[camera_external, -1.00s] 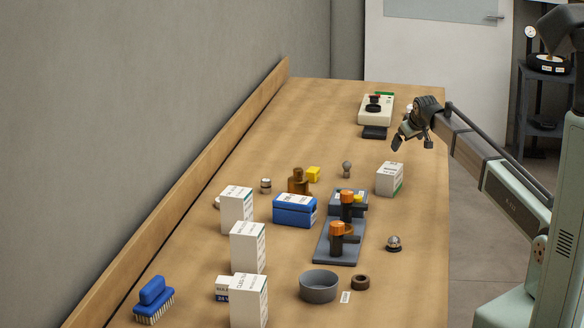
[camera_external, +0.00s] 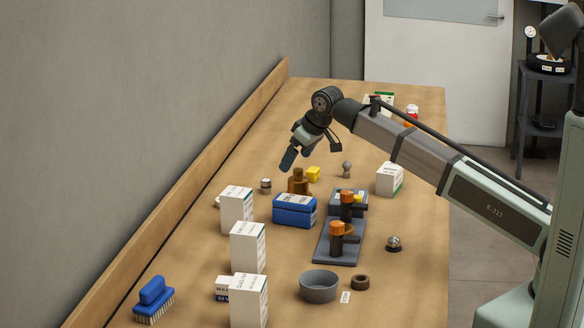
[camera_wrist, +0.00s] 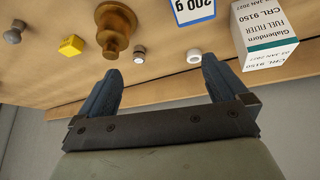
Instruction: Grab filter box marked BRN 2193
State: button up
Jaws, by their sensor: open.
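My gripper (camera_external: 312,152) is open and empty above the far left part of the bench, near the brown bronze-like fitting (camera_external: 299,182). In the wrist view its two fingers (camera_wrist: 162,68) are spread with nothing between them. Other white boxes stand nearer, at the middle (camera_external: 247,247) and front (camera_external: 249,302); one more (camera_external: 389,180) stands at the right. I cannot read BRN 2193 on any box.
A blue box (camera_external: 295,210) and a grey fixture with orange-topped posts (camera_external: 338,240) occupy the middle. A grey bowl (camera_external: 318,287), a blue brush (camera_external: 154,298) and a partly hidden small box (camera_external: 221,288) are in front. A yellow block (camera_external: 313,174) lies near the fitting. A wooden ledge borders the wall.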

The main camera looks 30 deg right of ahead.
jog(key=s+a+r+n+g+y, duration=0.1)
jog(key=s+a+r+n, duration=0.15)
jog(key=s+a, duration=1)
jog(key=n+g, duration=0.1)
jog(key=g, duration=0.1)
send_near(249, 229)
jog(key=shift+t+y, duration=0.3)
jog(key=x, duration=0.6)
jog(key=shift+d+f, duration=0.15)
jog(key=shift+x, duration=2.65)
jog(key=shift+s+d+f, duration=0.1)
jog(key=shift+s+d, duration=0.05)
jog(key=shift+c, duration=0.5)
jog(key=c, duration=1.3)
jog(key=shift+o, duration=0.2)
